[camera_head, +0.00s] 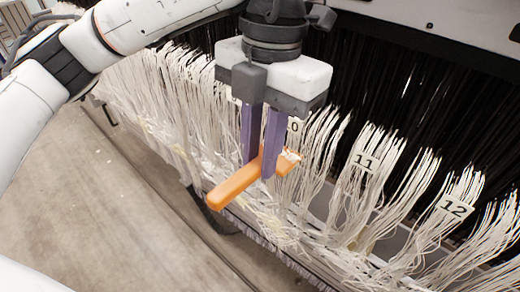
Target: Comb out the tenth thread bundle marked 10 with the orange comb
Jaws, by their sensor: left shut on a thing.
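My left gripper (262,168) is shut on the orange comb (236,183), its two purple fingers around the comb's body. The comb slants from lower left up to the right, and its right end lies at the white threads. The tenth thread bundle (313,142) hangs right behind and beside the fingers. Its tag (294,127) is partly hidden by a finger, so that only a "0" shows. I cannot tell whether the comb's teeth are in the threads. My right gripper is not in view.
Bundles tagged 11 (365,161) and 12 (455,207) hang to the right. Dark threads (400,90) fill the space behind. A metal rail runs along below the bundles. The floor (110,225) at lower left is clear.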

